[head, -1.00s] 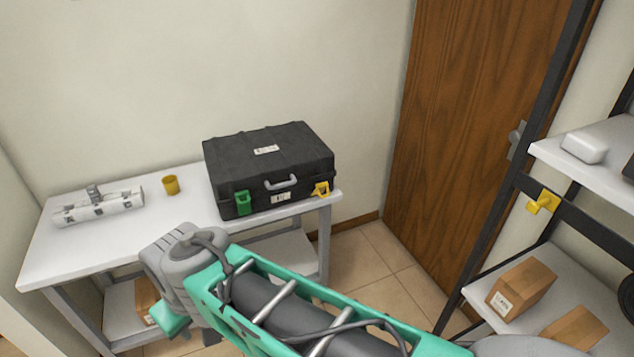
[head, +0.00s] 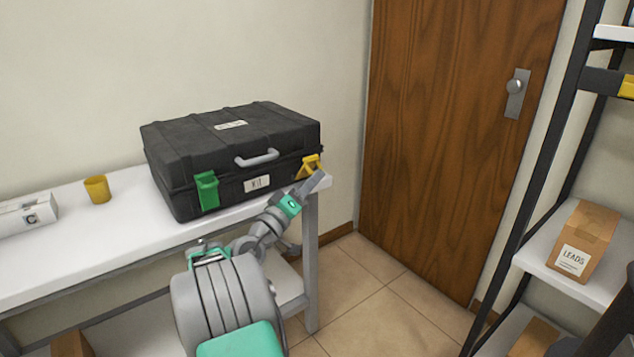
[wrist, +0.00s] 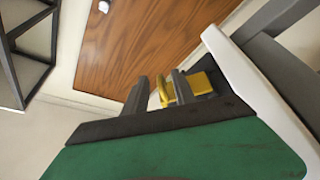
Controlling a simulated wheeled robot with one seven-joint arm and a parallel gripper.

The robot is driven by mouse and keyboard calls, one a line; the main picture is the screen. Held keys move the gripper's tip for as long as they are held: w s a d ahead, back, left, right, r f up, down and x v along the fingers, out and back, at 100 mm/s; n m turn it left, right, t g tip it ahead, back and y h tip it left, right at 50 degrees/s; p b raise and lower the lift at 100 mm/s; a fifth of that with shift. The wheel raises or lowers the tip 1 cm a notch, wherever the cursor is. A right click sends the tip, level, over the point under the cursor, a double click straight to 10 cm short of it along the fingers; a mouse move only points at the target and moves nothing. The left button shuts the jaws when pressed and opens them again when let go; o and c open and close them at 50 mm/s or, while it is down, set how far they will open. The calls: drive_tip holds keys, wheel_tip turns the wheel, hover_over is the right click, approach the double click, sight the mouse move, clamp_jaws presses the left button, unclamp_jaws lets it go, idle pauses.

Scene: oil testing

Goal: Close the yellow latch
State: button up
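The black case (head: 232,140) stands on the white table, lid down. Its yellow latch (head: 309,166) is at the right end of the front face and appears to stick out from it. My gripper (head: 314,182) is at the latch, in front of and just below it. In the wrist view the two dark fingers of my gripper (wrist: 160,92) are apart, with part of the yellow latch (wrist: 200,83) showing between and beside them. Whether a finger touches the latch cannot be told. The green latch (head: 207,191) lies flat against the case's front left.
The white table (head: 95,255) carries a yellow cup (head: 97,189) and a white device (head: 28,214) on the left. A wooden door (head: 455,130) is behind on the right. The floor between is clear.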

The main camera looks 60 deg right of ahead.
drive_tip(key=w+x, duration=0.1)
drive_tip(key=x, duration=0.5)
drive_tip(key=shift+s+d+r+b, duration=0.35)
drive_tip(key=shift+s+d, duration=0.05)
drive_tip(key=shift+d, duration=0.05)
drive_tip(key=shift+c, duration=0.5)
clamp_jaws()
drive_tip(key=shift+r, duration=0.15)
